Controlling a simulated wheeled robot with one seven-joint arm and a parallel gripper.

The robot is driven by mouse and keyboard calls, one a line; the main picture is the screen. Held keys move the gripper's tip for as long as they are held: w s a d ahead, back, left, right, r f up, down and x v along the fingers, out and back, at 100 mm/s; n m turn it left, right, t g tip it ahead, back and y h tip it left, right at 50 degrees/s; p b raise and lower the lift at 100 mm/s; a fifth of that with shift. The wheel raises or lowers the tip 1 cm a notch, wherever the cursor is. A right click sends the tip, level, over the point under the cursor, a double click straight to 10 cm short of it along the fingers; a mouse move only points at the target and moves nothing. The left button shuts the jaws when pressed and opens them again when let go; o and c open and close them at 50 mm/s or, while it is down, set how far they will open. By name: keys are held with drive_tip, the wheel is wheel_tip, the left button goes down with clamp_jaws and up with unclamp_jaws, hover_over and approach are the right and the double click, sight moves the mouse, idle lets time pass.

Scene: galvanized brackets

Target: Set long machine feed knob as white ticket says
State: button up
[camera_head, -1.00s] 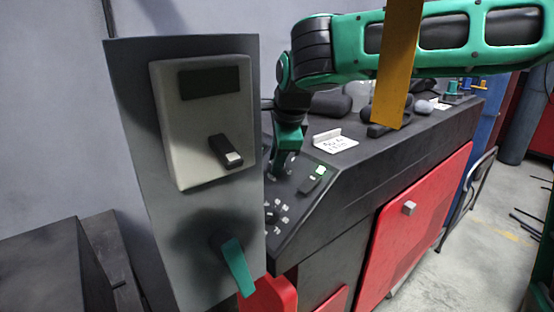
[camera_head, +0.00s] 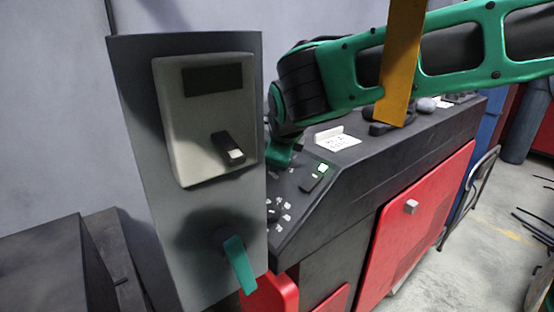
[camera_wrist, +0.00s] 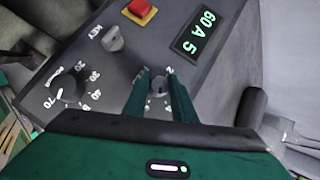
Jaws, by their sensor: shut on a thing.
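My gripper (camera_wrist: 158,78) is in the wrist view, its two green fingers closed on either side of a small grey knob (camera_wrist: 159,88) on the dark panel. A few white marks show around this knob; the fingers hide much of its scale. A larger round knob (camera_wrist: 68,90) with a scale including 20, 30, 40 and 70 sits to the left. The display (camera_wrist: 196,32) reads "60 A 5". In the head view the white ticket (camera_head: 338,139) stands on the long machine (camera_head: 375,170); its writing is too small to read. The grey cabinet hides my fingers there.
A grey cabinet (camera_head: 185,240) with a teal handle (camera_head: 238,263) stands close in front of the panel's left end. On the panel are a key switch (camera_wrist: 113,40) and a red button (camera_wrist: 140,9) on yellow. A yellow strip (camera_head: 400,65) hangs before my arm.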

drive_tip(key=shift+f, duration=0.1)
drive_tip(key=o, duration=0.8)
drive_tip(key=shift+c, duration=0.2)
drive_tip(key=shift+s+d+r, duration=0.1)
drive_tip(key=shift+s+r, duration=0.1)
drive_tip(key=shift+r, duration=0.3)
drive_tip(key=shift+s+r, duration=0.15)
drive_tip(key=shift+r, duration=0.3)
drive_tip(key=shift+s+r, duration=0.15)
drive_tip(key=shift+s, duration=0.05)
drive_tip(key=shift+s, duration=0.15)
drive_tip(key=shift+s+r, duration=0.2)
drive_tip(key=v, duration=0.7)
drive_tip(key=shift+s+r, duration=0.2)
